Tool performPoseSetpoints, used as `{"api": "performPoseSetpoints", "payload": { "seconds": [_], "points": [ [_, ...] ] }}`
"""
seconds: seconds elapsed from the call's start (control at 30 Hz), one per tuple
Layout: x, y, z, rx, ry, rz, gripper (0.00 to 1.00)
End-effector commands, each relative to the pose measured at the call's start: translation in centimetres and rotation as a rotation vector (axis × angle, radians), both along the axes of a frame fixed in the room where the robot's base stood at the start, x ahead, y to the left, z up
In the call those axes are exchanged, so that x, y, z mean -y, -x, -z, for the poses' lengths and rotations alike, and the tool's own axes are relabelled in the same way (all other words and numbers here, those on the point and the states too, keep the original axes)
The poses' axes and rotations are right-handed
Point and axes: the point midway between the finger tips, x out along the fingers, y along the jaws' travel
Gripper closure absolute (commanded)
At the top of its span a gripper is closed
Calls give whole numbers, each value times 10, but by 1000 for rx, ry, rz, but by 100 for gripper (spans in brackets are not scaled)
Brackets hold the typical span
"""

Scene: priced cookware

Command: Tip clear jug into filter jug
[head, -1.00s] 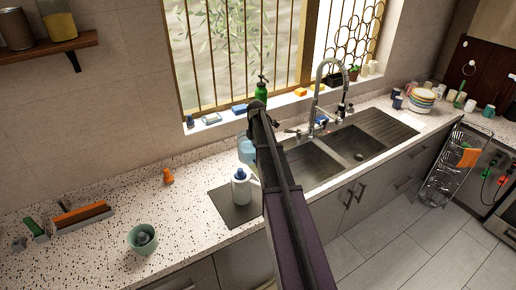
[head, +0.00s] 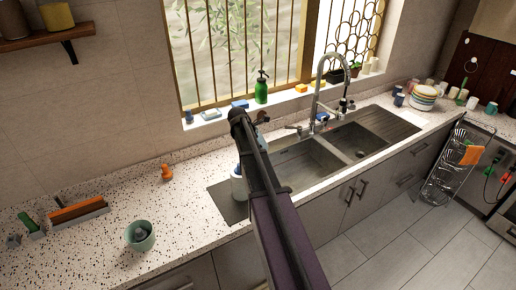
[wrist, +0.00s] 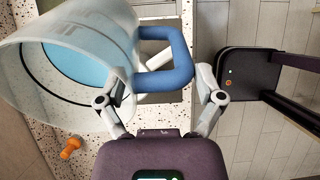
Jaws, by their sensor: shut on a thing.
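The clear jug (wrist: 85,60) fills the upper left of the wrist view, with a blue handle (wrist: 182,60) and a light blue area inside. My gripper (wrist: 160,92) is shut on this handle, one finger on each side. In the head view my arm hides the gripper and most or all of the clear jug. The filter jug (head: 238,189) is white with a bluish top. It stands on the dark mat left of the sink, partly behind my arm. A pale piece beside the handle in the wrist view cannot be identified.
The dark mat (head: 222,204) lies beside the double sink (head: 308,163) with its tall tap (head: 318,88). A green bowl (head: 140,235), an orange figure (head: 166,172) and a brush (head: 78,213) are on the left counter. A green bottle (head: 261,88) stands on the sill.

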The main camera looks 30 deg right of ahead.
Motion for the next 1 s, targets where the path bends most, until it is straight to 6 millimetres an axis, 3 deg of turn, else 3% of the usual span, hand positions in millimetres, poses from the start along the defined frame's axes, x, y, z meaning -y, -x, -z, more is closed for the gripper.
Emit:
{"api": "performPoseSetpoints", "payload": {
  "seconds": [1.0],
  "points": [
    [-11, 1, 24, 21, 536, 1, 75]
  ]
}}
